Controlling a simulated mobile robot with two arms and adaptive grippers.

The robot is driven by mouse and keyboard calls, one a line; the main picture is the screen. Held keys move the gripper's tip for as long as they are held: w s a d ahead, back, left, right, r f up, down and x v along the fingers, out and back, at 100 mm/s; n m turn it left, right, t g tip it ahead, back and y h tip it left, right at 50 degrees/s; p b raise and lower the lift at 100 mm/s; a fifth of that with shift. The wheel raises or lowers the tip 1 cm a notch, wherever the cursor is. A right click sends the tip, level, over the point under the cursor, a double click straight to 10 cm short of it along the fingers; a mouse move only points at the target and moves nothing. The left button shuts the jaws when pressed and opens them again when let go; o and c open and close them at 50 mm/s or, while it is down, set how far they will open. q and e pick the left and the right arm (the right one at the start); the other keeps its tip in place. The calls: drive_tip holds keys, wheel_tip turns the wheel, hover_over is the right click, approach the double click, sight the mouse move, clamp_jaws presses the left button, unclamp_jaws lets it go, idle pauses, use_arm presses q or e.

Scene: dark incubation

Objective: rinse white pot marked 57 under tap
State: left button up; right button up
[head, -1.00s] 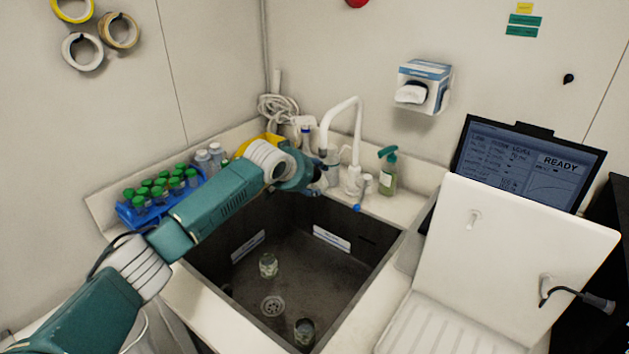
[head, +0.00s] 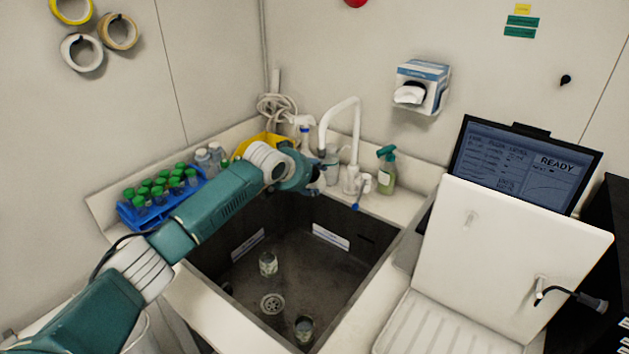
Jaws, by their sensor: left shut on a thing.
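My left arm reaches in from the left over the sink (head: 370,290). Its gripper (head: 318,178) is at the far side of the sink, by the white tap (head: 350,108), and is shut. A pale, whitish pot (head: 332,168) shows at the fingertips, just below the end of the tap spout. It looks upright and partly hidden by the gripper; no number can be read on it. I cannot tell whether water is running. My right gripper is not in view.
Two small jars stand in the sink (head: 268,264) (head: 304,328) around the drain (head: 272,303). A blue rack (head: 128,217) of green-capped tubes is on the left ledge. A green-topped pump bottle (head: 387,172) stands right of the tap. An open white lid (head: 520,240) is at right.

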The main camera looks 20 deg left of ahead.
sight(309, 186)
use_arm(q)
drive_tip(key=shift+s+r+p, duration=0.15)
drive_tip(key=shift+s+p, duration=0.35)
drive_tip(key=shift+p, duration=0.2)
drive_tip(key=s+p, duration=0.3)
drive_tip(key=shift+s+a, duration=0.25)
drive_tip(key=shift+a, duration=0.1)
drive_tip(key=s+p, duration=0.1)
drive_tip(key=s, duration=0.1)
drive_tip(key=s+p, duration=0.1)
drive_tip(key=shift+s+a+p, duration=0.25)
drive_tip(key=shift+p, duration=0.05)
idle(0.5)
